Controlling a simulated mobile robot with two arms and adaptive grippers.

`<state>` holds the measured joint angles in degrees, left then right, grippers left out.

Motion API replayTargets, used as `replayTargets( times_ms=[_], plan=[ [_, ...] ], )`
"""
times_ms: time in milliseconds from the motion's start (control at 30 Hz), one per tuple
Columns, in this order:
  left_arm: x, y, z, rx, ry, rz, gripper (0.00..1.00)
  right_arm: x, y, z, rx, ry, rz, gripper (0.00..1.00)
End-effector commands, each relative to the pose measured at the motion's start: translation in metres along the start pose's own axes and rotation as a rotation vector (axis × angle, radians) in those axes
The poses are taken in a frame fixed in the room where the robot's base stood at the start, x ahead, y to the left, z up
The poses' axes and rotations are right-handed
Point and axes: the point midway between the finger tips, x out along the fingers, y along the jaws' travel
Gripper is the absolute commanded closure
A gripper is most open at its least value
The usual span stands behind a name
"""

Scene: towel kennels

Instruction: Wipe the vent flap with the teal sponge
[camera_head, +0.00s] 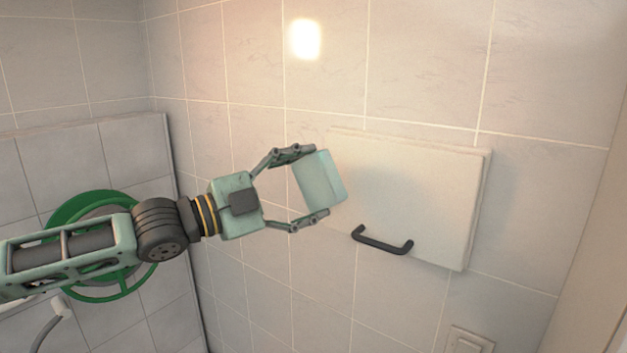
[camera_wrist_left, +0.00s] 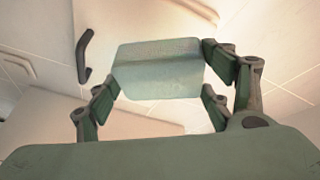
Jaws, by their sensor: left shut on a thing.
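The vent flap (camera_head: 420,200) is a pale square panel on the tiled wall, with a dark bar handle (camera_head: 382,241) near its lower edge. My left gripper (camera_head: 308,187) is shut on the teal sponge (camera_head: 322,178), a pale teal block. The sponge is at the flap's left edge in the head view and overlaps it there; I cannot tell whether they touch. In the left wrist view the sponge (camera_wrist_left: 158,68) sits between the fingers, with the flap (camera_wrist_left: 130,25) and its handle (camera_wrist_left: 84,56) behind it. My right gripper is not in view.
A green round reel (camera_head: 82,205) is on the left wall behind my left arm. A hose end (camera_head: 58,308) shows at the lower left. A pale switch plate (camera_head: 470,340) is on the wall below the flap. The tiled wall above the flap is clear.

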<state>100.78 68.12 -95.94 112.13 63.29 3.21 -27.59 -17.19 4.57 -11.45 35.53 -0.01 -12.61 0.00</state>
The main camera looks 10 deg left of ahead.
Motion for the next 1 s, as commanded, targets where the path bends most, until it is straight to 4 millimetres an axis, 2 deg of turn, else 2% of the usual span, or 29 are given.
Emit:
replayTargets(
  times_ms=[367, 733, 1000],
  plan=[
    [-0.003, 0.0, -0.001, 0.0, 0.0, 0.0, 0.47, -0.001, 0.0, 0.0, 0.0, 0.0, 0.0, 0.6],
    [-0.028, 0.003, -0.012, -0.002, 0.0, 0.0, 0.47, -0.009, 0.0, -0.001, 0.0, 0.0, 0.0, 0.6],
    [-0.029, 0.004, -0.012, -0.001, 0.0, 0.0, 0.47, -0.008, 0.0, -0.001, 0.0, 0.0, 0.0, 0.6]
  ],
)
